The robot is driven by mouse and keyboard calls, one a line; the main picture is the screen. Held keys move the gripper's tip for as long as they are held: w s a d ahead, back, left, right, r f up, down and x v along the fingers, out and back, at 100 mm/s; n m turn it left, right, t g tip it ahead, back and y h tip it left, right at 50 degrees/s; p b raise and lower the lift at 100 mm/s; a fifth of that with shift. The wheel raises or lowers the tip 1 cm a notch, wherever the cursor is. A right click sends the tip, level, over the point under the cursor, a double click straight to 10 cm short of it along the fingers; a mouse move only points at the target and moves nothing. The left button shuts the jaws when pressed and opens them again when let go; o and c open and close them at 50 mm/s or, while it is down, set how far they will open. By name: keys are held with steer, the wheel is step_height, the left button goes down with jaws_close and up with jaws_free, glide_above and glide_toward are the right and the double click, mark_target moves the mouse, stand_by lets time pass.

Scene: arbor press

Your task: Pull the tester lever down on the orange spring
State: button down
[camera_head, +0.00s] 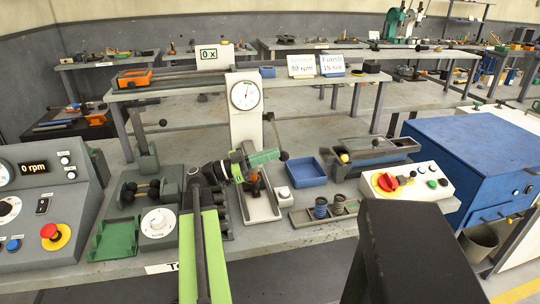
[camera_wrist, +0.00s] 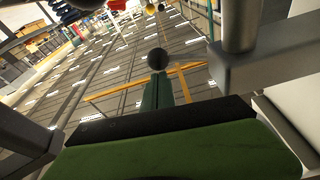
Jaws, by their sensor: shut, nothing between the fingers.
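The tester has a white column with a round dial (camera_head: 245,95) and stands on a grey base (camera_head: 262,210) on the bench. The orange spring (camera_head: 254,186) stands on that base, below my gripper and partly hidden by it. The tester lever (camera_head: 275,134) slopes down to the right from the column and ends in a black ball (camera_head: 284,155). My gripper (camera_head: 276,155) is shut and empty, its green fingers pointing right at the ball. In the wrist view the ball (camera_wrist: 158,59) shows just past the shut fingertips (camera_wrist: 157,80); I cannot tell whether they touch.
Other springs (camera_head: 321,207) stand in a holder in front. A control box with a red knob (camera_head: 386,183) is farther right. A green tray (camera_head: 113,238) and dial box (camera_head: 158,222) are left.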

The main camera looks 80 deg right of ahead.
steer(key=shift+s+f, duration=0.15)
steer(key=shift+s, duration=0.05)
stand_by(0.3)
step_height(320, 180, up, 4)
steer(key=w+a+p, duration=0.2)
steer(key=p, duration=0.2)
steer(key=b+v, duration=0.2)
steer(key=v, duration=0.7)
steer(key=shift+w+d+f+b, duration=0.25)
steer(key=shift+w+b, duration=0.15)
